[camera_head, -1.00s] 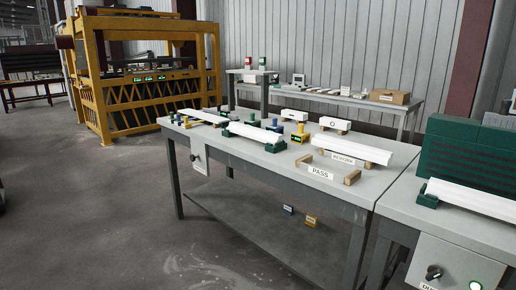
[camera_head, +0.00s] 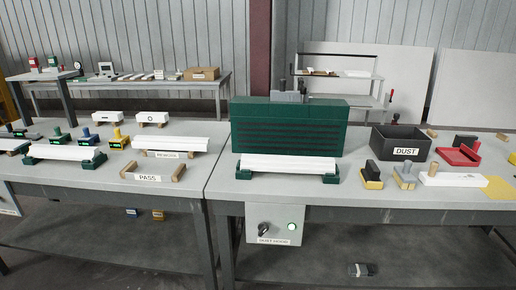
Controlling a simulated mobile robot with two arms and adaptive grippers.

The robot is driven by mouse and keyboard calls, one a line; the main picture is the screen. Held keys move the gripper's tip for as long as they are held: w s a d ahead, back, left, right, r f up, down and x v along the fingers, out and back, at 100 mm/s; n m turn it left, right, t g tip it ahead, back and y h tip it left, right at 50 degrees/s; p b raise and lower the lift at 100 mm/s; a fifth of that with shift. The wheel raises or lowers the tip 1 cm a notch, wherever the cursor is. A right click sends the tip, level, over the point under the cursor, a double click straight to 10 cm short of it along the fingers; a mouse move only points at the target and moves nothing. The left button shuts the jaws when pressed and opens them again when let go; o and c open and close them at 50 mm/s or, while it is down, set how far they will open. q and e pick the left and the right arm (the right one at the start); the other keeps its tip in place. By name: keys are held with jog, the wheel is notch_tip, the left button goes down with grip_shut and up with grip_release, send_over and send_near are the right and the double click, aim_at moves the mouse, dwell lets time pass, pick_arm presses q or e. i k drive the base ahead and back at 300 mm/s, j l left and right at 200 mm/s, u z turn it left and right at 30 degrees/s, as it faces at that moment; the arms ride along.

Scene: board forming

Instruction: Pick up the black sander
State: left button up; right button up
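A black block-shaped tool on a yellow base (camera_head: 371,176) stands on the right bench, in front of the black DUST box. A grey tool on a tan base (camera_head: 405,176) stands to its right. A small dark object with a light band (camera_head: 361,269) lies low under the right bench. I cannot tell for certain which of these is the black sander. Neither of my grippers is in view.
The DUST box (camera_head: 417,142) and a red tray (camera_head: 458,154) stand behind the tools. A white profile (camera_head: 288,163) rests on green supports before a green hood (camera_head: 290,122). A control box (camera_head: 274,224) hangs at the bench front. The left bench holds profiles and stamps.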

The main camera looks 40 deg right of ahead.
aim_at(370, 175)
jog(key=k+l+z, duration=0.1)
jog(key=z, duration=1.9)
jog(key=i+l, duration=0.05)
